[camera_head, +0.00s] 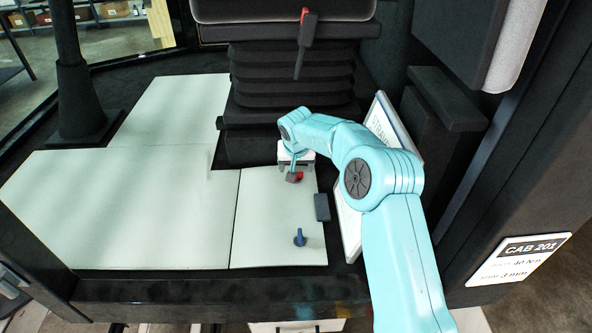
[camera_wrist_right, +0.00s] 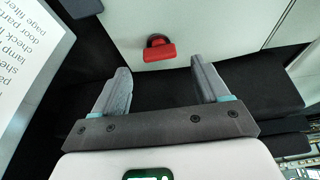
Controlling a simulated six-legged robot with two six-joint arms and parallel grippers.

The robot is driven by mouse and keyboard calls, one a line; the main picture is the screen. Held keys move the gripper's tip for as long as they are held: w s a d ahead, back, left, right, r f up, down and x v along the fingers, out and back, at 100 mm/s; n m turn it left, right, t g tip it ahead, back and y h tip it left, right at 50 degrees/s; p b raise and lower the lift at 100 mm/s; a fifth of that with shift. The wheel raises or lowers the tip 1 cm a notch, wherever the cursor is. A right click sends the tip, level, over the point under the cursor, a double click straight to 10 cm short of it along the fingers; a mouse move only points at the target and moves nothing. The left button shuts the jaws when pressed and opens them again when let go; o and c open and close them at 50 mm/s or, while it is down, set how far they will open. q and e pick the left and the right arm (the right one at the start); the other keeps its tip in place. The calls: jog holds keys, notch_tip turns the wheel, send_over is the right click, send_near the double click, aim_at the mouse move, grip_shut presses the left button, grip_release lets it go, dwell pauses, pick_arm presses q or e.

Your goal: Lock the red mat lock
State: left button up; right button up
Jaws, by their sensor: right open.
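The red mat lock (camera_head: 299,175) sits on the pale mat (camera_head: 275,215) near its far edge, partly covered by my right gripper (camera_head: 294,163) in the head view. In the right wrist view the lock (camera_wrist_right: 159,51) is a red bar handle on a dark round base. My right gripper (camera_wrist_right: 161,75) is open and empty there, and the lock lies beyond the gap between its two fingers, apart from both. A blue lock (camera_head: 299,238) stands on the same mat nearer the front edge. My left gripper does not show.
A small dark block (camera_head: 321,207) lies at the mat's right edge. A white printed board (camera_head: 381,125) leans at the right. The black seat bellows (camera_head: 290,75) with a red-topped lever (camera_head: 307,30) rise behind. A larger pale mat (camera_head: 110,205) lies clear at left.

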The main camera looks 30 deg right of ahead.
jog(key=v, duration=1.2)
jog(key=shift+p, duration=0.35)
jog(key=shift+s+a, duration=0.1)
jog(key=shift+s, duration=0.05)
